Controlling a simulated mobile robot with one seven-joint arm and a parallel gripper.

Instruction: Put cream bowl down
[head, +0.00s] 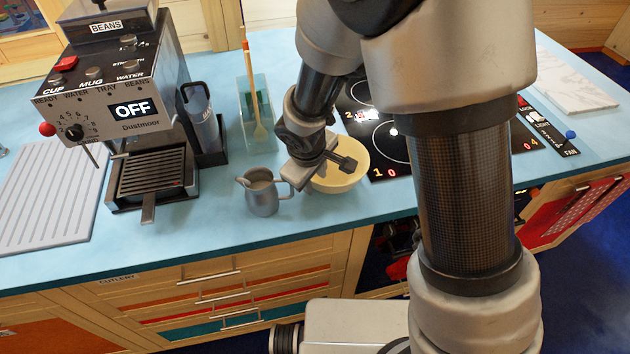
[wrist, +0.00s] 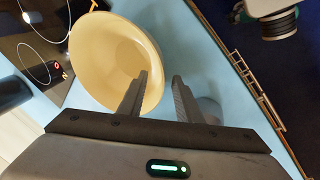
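The cream bowl (head: 345,181) stands upright on the blue counter, between a metal jug and the black hob. In the wrist view the bowl (wrist: 105,60) looks empty. My gripper (head: 340,166) is down at the bowl's rim. In the wrist view my gripper (wrist: 160,78) has its fingers apart, with one finger over the bowl's inside and the other outside the rim. A gap shows between the rim and the outer finger. The bowl's underside is hidden in both views.
The metal jug (head: 264,194) stands close to the bowl's left. The black hob (head: 385,150) lies to its right, partly behind my arm. A coffee machine (head: 125,110) and a utensil holder (head: 254,115) stand further left. The counter's front edge is close.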

